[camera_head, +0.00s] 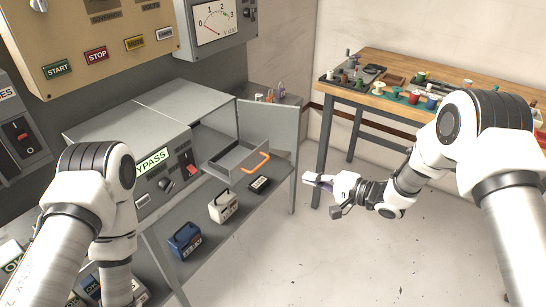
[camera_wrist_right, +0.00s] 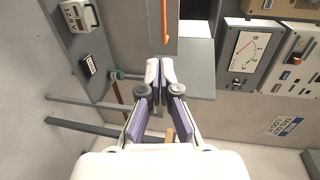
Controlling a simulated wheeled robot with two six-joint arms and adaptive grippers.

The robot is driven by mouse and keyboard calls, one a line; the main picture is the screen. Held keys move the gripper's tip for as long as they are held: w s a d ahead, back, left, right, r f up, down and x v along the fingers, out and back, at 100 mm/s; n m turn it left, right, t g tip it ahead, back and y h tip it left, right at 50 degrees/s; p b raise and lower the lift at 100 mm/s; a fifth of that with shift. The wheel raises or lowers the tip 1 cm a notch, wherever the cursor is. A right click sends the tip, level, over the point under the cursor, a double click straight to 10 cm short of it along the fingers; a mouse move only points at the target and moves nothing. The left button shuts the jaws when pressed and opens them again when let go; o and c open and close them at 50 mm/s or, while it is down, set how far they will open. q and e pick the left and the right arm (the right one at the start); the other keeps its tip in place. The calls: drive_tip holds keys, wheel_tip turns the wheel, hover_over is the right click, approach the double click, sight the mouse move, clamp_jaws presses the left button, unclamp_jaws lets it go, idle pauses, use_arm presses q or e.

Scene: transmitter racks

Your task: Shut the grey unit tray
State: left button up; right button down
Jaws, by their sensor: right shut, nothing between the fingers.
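The grey unit tray (camera_head: 232,160) sticks out of the open right bay of the grey cabinet (camera_head: 180,103). It has an orange handle (camera_head: 256,163) on its front. In the right wrist view the orange handle (camera_wrist_right: 164,20) shows at the top, beyond the fingertips. My right gripper (camera_head: 312,179) is shut and empty, to the right of the tray and apart from it. Its closed fingers also show in the wrist view (camera_wrist_right: 160,70). My left arm is at the left, but its gripper does not show.
The cabinet's grey door (camera_head: 272,132) stands open behind and right of the tray. A blue unit (camera_head: 185,240), a white unit (camera_head: 223,206) and a small black unit (camera_head: 260,184) are on the shelf below. A wooden workbench (camera_head: 400,105) stands at the back right. Floor between is clear.

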sight(262, 165)
drive_tip(key=x, duration=0.4)
drive_tip(key=p+x, duration=0.1)
drive_tip(key=x, duration=0.7)
drive_tip(key=shift+s+a+r, duration=0.25)
drive_tip(key=shift+a+r, duration=0.05)
drive_tip(key=shift+a, duration=0.2)
drive_tip(key=shift+w+a+f, duration=0.2)
drive_tip(key=shift+w+a, duration=0.15)
drive_tip(key=shift+w, duration=0.05)
use_arm(q)
drive_tip(key=shift+s+r, duration=0.45)
drive_tip(key=shift+r, duration=0.25)
